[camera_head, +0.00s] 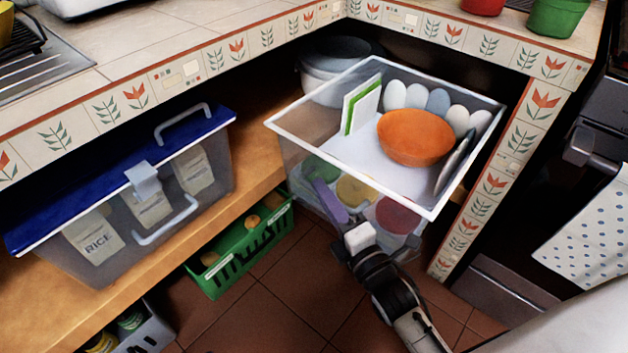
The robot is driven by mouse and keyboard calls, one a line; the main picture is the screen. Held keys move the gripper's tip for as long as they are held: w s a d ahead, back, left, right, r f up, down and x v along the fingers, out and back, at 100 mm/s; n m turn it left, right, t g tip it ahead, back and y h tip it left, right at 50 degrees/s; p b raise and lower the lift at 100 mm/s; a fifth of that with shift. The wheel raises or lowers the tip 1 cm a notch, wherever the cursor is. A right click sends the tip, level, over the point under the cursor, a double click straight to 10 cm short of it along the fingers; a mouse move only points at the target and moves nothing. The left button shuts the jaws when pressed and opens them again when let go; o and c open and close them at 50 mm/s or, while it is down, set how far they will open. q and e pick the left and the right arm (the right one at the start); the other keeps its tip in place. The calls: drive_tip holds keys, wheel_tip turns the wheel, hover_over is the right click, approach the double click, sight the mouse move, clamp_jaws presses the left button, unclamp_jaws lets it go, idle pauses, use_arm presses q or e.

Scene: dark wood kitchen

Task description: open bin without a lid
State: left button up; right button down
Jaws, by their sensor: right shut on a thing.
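The bin without a lid (285,128) is a clear box with a white rim, in the middle right of the head view under the counter corner. Its open top shows an orange bowl (415,138), several egg-like white and grey things, and an upright green and white item (361,105). Coloured round shapes show through its front wall. It juts out over the tiled floor. My right gripper (361,240) is at the bin's lower front, shut on a pale part there that looks like its handle. The fingers partly hide the grip. My left gripper is not in view.
A clear bin with a blue lid (110,185) sits left on the wooden shelf (250,165). A green basket (240,245) and a grey basket (140,335) are below. A pot (322,75) stands behind the open bin. A tiled post (470,225) and an oven are close on the right.

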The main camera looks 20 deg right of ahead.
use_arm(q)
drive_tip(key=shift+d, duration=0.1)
use_arm(e)
drive_tip(key=c, duration=1.8)
unclamp_jaws()
